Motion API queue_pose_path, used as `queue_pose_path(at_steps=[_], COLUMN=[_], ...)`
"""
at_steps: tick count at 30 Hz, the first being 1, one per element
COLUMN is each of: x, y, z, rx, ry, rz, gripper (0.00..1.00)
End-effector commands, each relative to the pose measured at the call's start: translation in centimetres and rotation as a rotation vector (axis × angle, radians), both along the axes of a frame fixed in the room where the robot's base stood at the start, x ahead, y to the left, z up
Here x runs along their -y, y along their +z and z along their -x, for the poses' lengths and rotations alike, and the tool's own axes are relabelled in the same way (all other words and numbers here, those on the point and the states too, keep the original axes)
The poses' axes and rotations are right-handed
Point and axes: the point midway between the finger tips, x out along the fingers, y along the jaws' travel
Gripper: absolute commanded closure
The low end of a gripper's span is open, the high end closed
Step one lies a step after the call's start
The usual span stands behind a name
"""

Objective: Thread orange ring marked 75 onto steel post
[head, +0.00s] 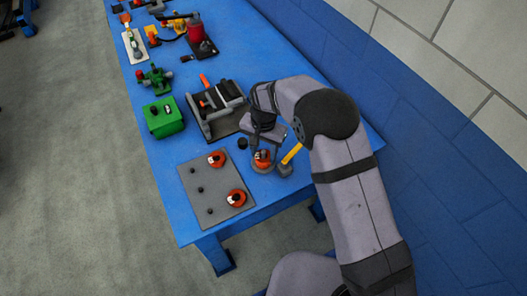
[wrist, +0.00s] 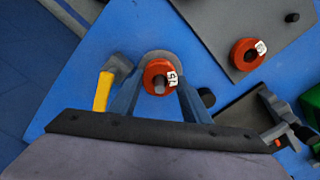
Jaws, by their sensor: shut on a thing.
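The orange ring marked 75 (wrist: 151,70) is between the two blue fingers of my gripper (wrist: 160,80) in the wrist view, its white label facing the camera. My gripper is shut on it. The ring is over a round grey base (wrist: 160,54), which shows around its far edge. A dark round spot fills the ring's centre; I cannot tell whether it is the steel post's top or an empty hole. In the head view the ring (head: 262,156) shows below my gripper (head: 263,148), partly hidden, with the grey base under it.
A yellow-handled hammer (wrist: 103,90) lies close beside the base. A grey plate (head: 200,184) with dark pegs holds two more orange rings, one (wrist: 246,54) showing in the wrist view. A black vise-like fixture (head: 218,110) and a green box (head: 164,117) stand farther along the blue table.

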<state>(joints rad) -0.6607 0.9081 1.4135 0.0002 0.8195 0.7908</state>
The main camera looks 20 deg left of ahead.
Motion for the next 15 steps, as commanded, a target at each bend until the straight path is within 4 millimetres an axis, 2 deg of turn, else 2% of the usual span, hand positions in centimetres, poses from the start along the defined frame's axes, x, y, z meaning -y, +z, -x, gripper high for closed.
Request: queue_pose_path(at_steps=[7,8,10,15], x=[-0.01,-0.01,-0.01,-0.01], y=[0.03,0.03,0.04,0.04], z=[-0.01,-0.01,-0.01,0.0], rx=[0.0,0.0,0.0,0.0], ry=[0.0,0.0,0.0,0.0], rz=[0.0,0.0,0.0,0.0], gripper=[0.79,0.52,0.36,0.35])
